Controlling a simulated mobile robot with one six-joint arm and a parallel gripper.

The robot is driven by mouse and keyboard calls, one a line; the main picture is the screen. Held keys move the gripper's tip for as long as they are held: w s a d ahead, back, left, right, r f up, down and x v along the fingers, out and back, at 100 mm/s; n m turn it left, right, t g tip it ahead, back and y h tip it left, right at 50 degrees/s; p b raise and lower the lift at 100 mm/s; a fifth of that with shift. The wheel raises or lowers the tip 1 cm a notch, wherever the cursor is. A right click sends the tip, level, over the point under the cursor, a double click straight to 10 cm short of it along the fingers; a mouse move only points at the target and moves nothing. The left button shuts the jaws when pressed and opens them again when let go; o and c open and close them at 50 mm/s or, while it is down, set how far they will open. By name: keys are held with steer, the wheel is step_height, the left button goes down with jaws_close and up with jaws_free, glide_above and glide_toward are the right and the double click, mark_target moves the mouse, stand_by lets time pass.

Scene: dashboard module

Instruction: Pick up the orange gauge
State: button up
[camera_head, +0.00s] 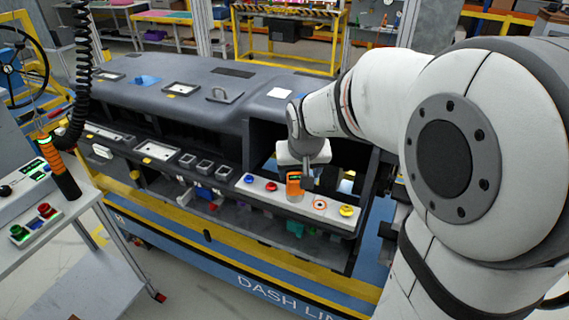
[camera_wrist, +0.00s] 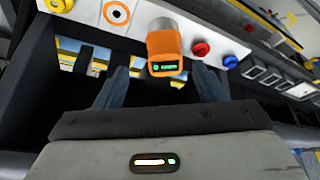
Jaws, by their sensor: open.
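The orange gauge (camera_head: 293,187) sits on the white panel strip (camera_head: 262,195) of the dashboard, between a red knob and an orange ring mark. In the wrist view the gauge (camera_wrist: 165,46) has an orange body, a small green-lit display and a grey cylindrical end. My gripper (camera_head: 307,181) is right at the gauge in the head view and hides part of its surroundings. In the wrist view my gripper (camera_wrist: 161,80) is open, with one finger on each side of the gauge's line. The gauge appears just beyond the fingertips, and no contact shows.
A red knob (camera_head: 272,187), a blue knob (camera_head: 249,180) and a yellow knob (camera_head: 346,211) stand on the same strip. The orange ring mark (camera_head: 320,204) is close to the gauge. The dashboard's dark hood (camera_head: 190,90) rises behind. A cart (camera_head: 75,215) stands at the left.

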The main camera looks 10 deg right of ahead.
mark_target(296, 178)
steer(key=shift+a+p+x, duration=0.1)
steer(key=shift+p+x, duration=0.25)
steer(key=shift+x, duration=1)
steer(key=shift+a+p+x, duration=0.15)
steer(key=shift+p+x, duration=0.2)
steer(key=shift+x, duration=1)
steer(key=shift+w, duration=0.15)
steer(key=shift+c, duration=0.3)
steer(key=c, duration=1.1)
steer(key=shift+r, duration=0.15)
steer(key=shift+c, duration=0.2)
